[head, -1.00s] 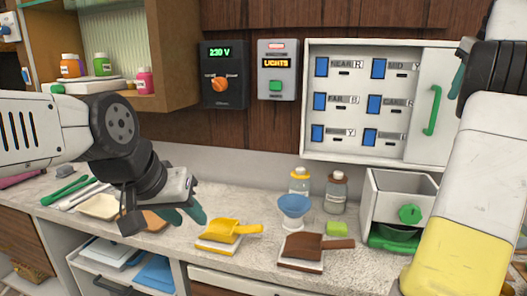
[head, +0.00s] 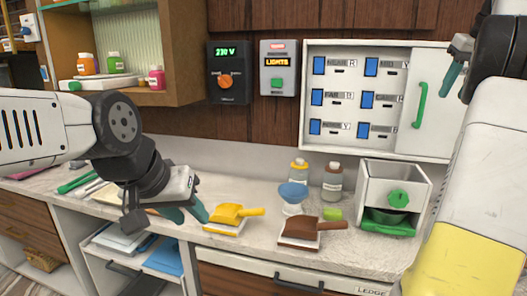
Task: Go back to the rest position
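My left gripper (head: 186,212) hangs over the counter (head: 255,248), left of a yellow scoop (head: 232,214). Its teal fingertips point down and right. I see nothing held in it, but the gap between its fingers is not clear. My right gripper (head: 453,72) is at the upper right, in front of the white wall cabinet (head: 432,126). One teal finger shows there; the rest is hidden behind my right arm.
A shelf with jars (head: 86,64) is at upper left.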

